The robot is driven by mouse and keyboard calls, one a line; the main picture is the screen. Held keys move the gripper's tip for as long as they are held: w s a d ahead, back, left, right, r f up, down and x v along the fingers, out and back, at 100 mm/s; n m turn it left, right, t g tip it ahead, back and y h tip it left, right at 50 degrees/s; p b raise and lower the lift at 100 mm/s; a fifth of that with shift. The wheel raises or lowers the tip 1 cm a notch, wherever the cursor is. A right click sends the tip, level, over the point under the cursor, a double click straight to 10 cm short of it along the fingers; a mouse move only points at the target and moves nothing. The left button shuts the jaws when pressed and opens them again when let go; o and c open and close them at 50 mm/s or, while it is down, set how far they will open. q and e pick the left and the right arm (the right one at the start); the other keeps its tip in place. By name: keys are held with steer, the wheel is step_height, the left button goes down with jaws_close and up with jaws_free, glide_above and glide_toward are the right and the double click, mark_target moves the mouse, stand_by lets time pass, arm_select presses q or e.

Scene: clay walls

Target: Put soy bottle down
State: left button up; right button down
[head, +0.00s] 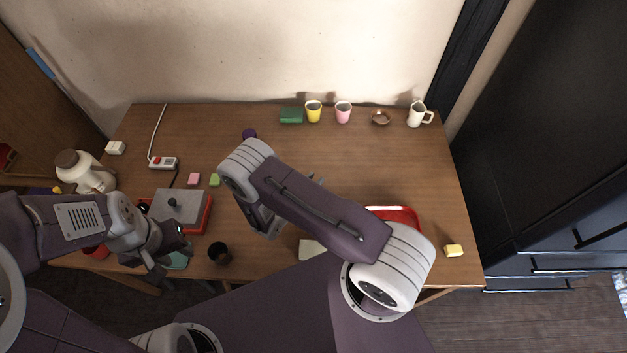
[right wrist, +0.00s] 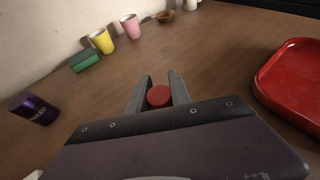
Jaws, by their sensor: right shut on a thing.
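The soy bottle shows only as a round red cap (right wrist: 159,96) in the right wrist view. My right gripper (right wrist: 160,90) is shut on it, with one finger on each side of the cap. The bottle's body is hidden below the gripper, so I cannot tell whether its base touches the table.
A red tray (right wrist: 290,75) lies right of the right gripper. A green block (head: 291,116), yellow cup (head: 313,112), pink cup (head: 343,112), brown bowl (head: 381,118) and white mug (head: 416,114) line the back. The table's right-middle is clear.

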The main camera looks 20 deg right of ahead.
steer(key=shift+f, duration=0.1)
steer(key=shift+f, duration=0.15)
steer(key=c, duration=1.2)
jaws_free()
